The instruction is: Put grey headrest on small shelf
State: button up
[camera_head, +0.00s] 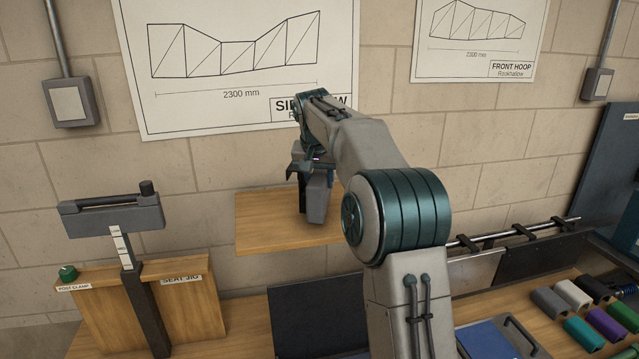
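The small shelf (262,222) is a light wooden board against the wall, partly hidden by my arm. My gripper (312,172) is over the shelf, beside the wall, its dark parts pointing down. A grey upright block (318,203), which may be the grey headrest, is directly below my gripper, its lower end seeming at or just above the shelf top. I cannot tell whether the fingers are shut on it, nor whether it touches the board. Another grey bar-shaped piece (112,216) sits on top of the post of the seat jig at the left.
The wooden seat jig (195,305) stands left of the shelf. Several coloured pads (577,329) lie on the bench at the lower right, among them a grey one (549,302). A dark rack with a tube (520,238) stands behind them. The shelf's left part is bare.

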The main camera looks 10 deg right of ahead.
jog(key=shift+f, duration=0.9)
jog(key=o, duration=1.1)
jog(key=shift+f, duration=0.1)
